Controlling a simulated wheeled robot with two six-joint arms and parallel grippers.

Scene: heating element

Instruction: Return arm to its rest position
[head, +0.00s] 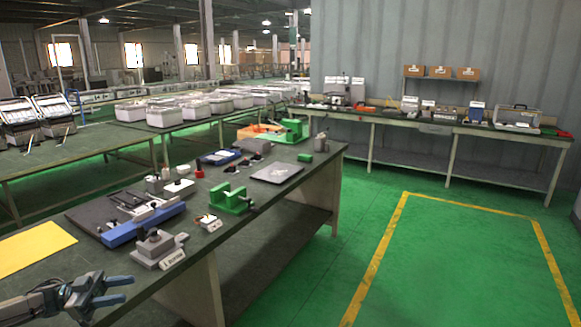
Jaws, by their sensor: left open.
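My left arm comes in at the bottom left corner of the head view. Its gripper (122,290) is open, with its two fingers apart and pointing right. I see nothing between the fingers. The gripper shows over the near left end of the dark-topped workbench (232,262), close to its front edge. My right gripper does not show.
Beyond the gripper are a yellow sheet (34,248), a grey block fixture (158,247), a blue fixture (143,223) and a green vise (231,199). A grey plate (277,172) lies farther back. Green floor (400,225) with a yellow outline is clear at right.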

